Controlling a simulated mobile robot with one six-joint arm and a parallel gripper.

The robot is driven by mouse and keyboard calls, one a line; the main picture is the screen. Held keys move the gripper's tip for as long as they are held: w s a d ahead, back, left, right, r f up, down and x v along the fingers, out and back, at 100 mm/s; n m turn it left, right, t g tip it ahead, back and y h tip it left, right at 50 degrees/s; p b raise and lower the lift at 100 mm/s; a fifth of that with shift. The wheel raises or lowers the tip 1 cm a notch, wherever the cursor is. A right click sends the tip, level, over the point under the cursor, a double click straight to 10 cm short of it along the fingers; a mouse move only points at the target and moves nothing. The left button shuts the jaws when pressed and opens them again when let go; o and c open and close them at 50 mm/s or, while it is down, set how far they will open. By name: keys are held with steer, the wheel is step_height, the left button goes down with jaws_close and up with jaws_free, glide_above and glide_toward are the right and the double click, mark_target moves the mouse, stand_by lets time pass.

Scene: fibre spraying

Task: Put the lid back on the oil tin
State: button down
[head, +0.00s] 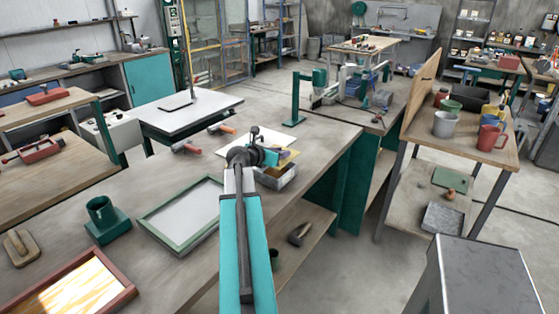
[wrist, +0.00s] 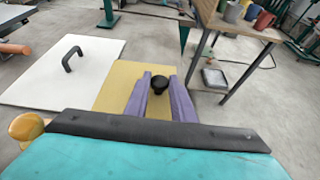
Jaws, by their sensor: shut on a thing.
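My gripper (wrist: 160,82) has two purple fingers shut on the black knob (wrist: 159,84) of a flat yellow lid (wrist: 112,88). The lid extends under and to the left of the fingers in the wrist view. In the head view my gripper (head: 270,157) is over the grey metal oil tin (head: 276,180) on the near workbench, and part of the yellow lid (head: 290,155) shows at the tin's far side. My wrist hides part of the tin. I cannot tell whether the lid touches the tin's rim.
A white board (wrist: 50,75) with a black handle lies left of the lid. A green-framed screen (head: 185,215), a green holder (head: 103,215) and red-handled tools (head: 185,147) lie on the bench (head: 150,265). A side table (head: 480,140) with mugs stands to the right.

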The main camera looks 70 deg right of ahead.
steer(key=shift+w+d, duration=0.3)
steer(key=shift+d, duration=0.1)
steer(key=shift+f+p, duration=0.6)
steer(key=shift+f, duration=1.15)
steer(key=shift+f, duration=0.65)
steer(key=c, duration=1.5)
jaws_free()
steer(key=shift+r, duration=0.2)
steer(key=shift+r, duration=0.55)
steer(key=b+v, duration=0.2)
steer(key=v, duration=1)
steer(key=shift+s, duration=0.1)
